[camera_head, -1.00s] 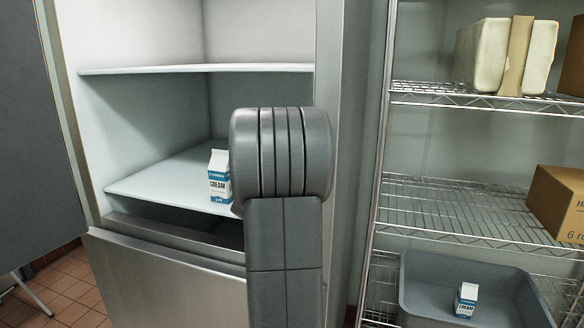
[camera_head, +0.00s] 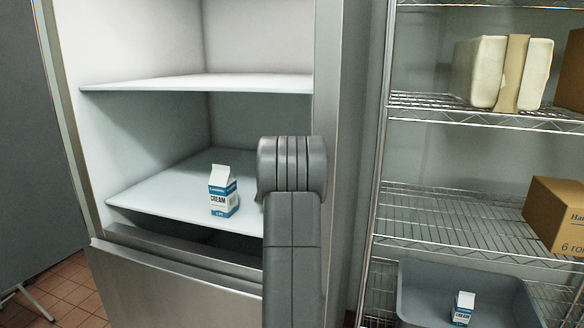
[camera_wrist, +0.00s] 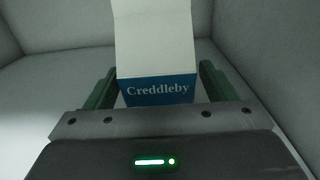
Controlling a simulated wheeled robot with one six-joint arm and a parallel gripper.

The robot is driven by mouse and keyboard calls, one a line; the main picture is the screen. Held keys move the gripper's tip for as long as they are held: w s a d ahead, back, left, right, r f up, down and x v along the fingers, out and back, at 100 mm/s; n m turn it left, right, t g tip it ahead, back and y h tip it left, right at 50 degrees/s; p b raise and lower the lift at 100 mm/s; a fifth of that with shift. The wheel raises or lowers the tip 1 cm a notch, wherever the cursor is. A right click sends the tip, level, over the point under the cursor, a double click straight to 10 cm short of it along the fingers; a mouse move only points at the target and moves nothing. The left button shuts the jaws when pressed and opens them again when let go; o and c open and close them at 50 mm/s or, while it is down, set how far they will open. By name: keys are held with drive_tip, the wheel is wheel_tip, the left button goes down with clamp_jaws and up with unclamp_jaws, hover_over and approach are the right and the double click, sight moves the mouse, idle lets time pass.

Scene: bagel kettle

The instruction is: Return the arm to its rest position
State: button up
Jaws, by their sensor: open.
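A white and blue cream carton (camera_head: 223,192) stands upright on the refrigerator's lower white shelf (camera_head: 155,188) in the head view. My gripper (camera_wrist: 158,82) shows in the wrist view, open, with its green fingers to the left and right of a white and blue carton (camera_wrist: 157,88) marked "Creddleby". I cannot tell whether the fingers touch it, and its lower part is hidden by my gripper body. In the head view my arm stands in front of the refrigerator's right side, and my gripper is not visible there.
A wire rack (camera_head: 440,215) stands at the right. It holds a grey bin (camera_head: 410,285) with another cream carton (camera_head: 463,308) inside, a brown box (camera_head: 556,212) and pale wrapped blocks (camera_head: 481,70). The refrigerator's upper shelf (camera_head: 195,83) is empty.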

drive_tip(key=shift+f+b, duration=0.15)
drive_tip(key=shift+b, duration=0.2)
drive_tip(key=shift+s+a+f+b, duration=0.1)
drive_tip(key=shift+s+b, duration=0.05)
drive_tip(key=shift+b, duration=0.15)
drive_tip(key=b+v, duration=0.3)
drive_tip(key=v, duration=1)
drive_tip(key=shift+r, duration=0.2)
drive_tip(key=p+x, duration=0.3)
drive_tip(key=x, duration=1)
drive_tip(key=shift+p, duration=0.3)
drive_tip(key=shift+w+r+p, duration=0.25)
drive_tip(key=shift+p, duration=0.25)
drive_tip(key=shift+r+p, duration=0.2)
drive_tip(key=shift+p, duration=0.2)
drive_tip(key=b+v, duration=0.6)
drive_tip(key=v, duration=0.6)
drive_tip(key=shift+s+a+f+b, duration=0.15)
drive_tip(key=shift+a+f+b, duration=0.05)
drive_tip(key=shift+b, duration=0.2)
drive_tip(key=shift+s+a, duration=0.15)
drive_tip(key=shift+s, duration=0.4)
